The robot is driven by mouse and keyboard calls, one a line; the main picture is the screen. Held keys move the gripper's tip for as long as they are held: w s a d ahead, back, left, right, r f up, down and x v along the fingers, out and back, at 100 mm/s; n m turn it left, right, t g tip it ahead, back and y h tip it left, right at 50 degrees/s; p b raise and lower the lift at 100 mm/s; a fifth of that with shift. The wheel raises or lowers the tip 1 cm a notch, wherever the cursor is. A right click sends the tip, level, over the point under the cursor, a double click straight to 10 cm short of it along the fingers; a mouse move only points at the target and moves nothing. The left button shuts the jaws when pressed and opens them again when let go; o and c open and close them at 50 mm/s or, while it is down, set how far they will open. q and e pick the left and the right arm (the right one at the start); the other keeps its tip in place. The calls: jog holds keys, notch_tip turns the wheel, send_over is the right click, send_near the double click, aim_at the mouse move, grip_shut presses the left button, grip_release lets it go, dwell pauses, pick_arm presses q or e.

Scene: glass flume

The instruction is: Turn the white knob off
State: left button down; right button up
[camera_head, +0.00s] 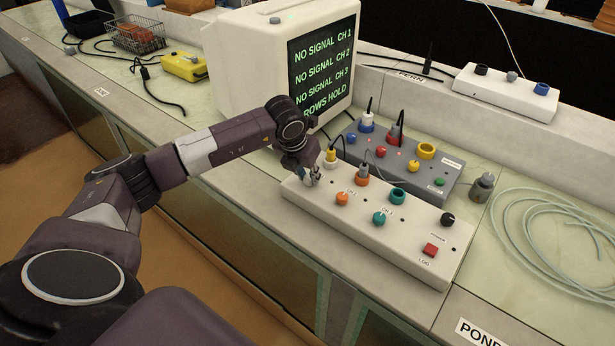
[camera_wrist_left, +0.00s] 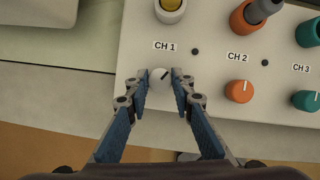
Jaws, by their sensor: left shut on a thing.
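The white knob (camera_wrist_left: 162,78) sits under the CH 1 label on the white control box (camera_head: 411,229). It has a dark pointer mark angled up and to the right. My left gripper (camera_wrist_left: 161,89) is shut on the white knob, with a blue-padded finger on either side of it. In the head view my left gripper (camera_head: 311,178) is at the box's left end and mostly hides the knob. My right gripper is not in view.
An orange knob (camera_wrist_left: 239,91) under CH 2 and a teal knob (camera_head: 379,218) stand to the right. A yellow-topped socket (camera_head: 331,156) is just behind. A grey box (camera_head: 400,160) and a monitor (camera_head: 285,65) stand farther back. Coiled tubing (camera_head: 550,225) lies right.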

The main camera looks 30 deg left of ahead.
pick_arm(q)
jog(key=n+b, duration=0.1)
jog(key=n, duration=0.1)
jog(key=n+y+b, duration=0.1)
jog(key=n, duration=0.1)
jog(key=shift+w+d+g+y, duration=0.1)
jog(key=shift+d+g+y, duration=0.05)
jog(key=shift+g+y, duration=0.15)
jog(key=shift+n+y+b, duration=0.5)
jog(key=shift+n+b, duration=0.1)
jog(key=shift+n, duration=0.9)
jog(key=shift+g, duration=0.3)
jog(key=c, duration=1.7)
grip_release()
jog(key=shift+o, duration=0.2)
jog(key=shift+r, duration=0.1)
jog(key=v, duration=1.2)
